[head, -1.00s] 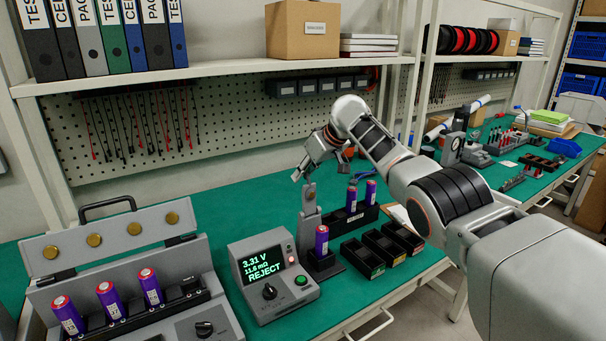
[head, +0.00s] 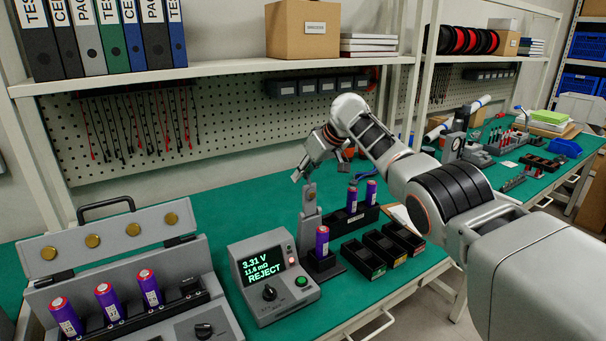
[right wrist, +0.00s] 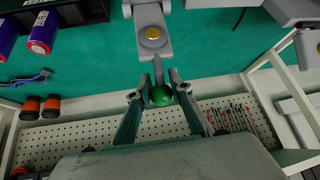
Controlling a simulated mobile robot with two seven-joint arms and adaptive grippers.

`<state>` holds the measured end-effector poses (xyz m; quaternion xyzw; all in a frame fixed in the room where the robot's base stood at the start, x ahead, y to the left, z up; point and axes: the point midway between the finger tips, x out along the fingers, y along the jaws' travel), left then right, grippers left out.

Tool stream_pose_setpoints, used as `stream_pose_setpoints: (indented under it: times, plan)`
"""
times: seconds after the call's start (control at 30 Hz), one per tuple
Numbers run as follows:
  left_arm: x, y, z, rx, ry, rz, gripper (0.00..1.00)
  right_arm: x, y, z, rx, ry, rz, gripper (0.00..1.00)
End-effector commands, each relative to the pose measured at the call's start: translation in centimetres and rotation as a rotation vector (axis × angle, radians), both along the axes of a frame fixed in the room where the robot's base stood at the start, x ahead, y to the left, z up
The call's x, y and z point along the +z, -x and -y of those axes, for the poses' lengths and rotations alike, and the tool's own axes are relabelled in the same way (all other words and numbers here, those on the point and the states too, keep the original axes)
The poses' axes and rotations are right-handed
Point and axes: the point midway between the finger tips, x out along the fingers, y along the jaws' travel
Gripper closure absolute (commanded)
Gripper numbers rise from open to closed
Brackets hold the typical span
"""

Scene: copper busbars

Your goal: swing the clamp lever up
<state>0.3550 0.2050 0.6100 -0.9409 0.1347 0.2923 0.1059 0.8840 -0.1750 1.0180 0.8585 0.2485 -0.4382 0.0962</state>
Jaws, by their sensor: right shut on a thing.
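The clamp (head: 310,208) is a grey upright piece behind the cell holder (head: 326,268), where a purple cell (head: 322,241) stands. In the right wrist view, the clamp's grey arm (right wrist: 150,15) carries a brass contact, and a thin grey lever (right wrist: 158,72) runs from it to a green ball knob (right wrist: 160,96). My right gripper (head: 302,175) is at the top of the clamp. In the right wrist view its fingers (right wrist: 160,100) are shut on the knob, one on each side. The knob is not clear in the head view. My left gripper is not in view.
A tester (head: 270,280) reading REJECT stands left of the holder. A case with upright cells (head: 107,302) is at the far left. Dark bins (head: 382,246) and a rack with two cells (head: 345,220) are at the right. The green bench (head: 225,210) is clear behind the tester.

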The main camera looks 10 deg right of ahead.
Motion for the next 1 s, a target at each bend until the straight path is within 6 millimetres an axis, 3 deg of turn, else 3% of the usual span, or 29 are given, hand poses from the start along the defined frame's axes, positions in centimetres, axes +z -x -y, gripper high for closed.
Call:
stream_pose_setpoints:
  times: [0.27,0.3,0.37,1.0]
  plan:
    - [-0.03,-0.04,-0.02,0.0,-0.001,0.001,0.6,0.05,-0.03,0.29,-0.003,0.004,-0.001,1.0]
    - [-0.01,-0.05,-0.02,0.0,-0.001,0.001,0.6,0.06,-0.02,0.29,-0.003,0.004,-0.001,0.75]
    - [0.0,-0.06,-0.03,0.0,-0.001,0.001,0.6,0.07,-0.02,0.28,-0.003,0.004,-0.001,0.62]
    - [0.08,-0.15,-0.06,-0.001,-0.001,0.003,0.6,0.95,0.49,0.25,0.003,-0.002,-0.001,0.62]
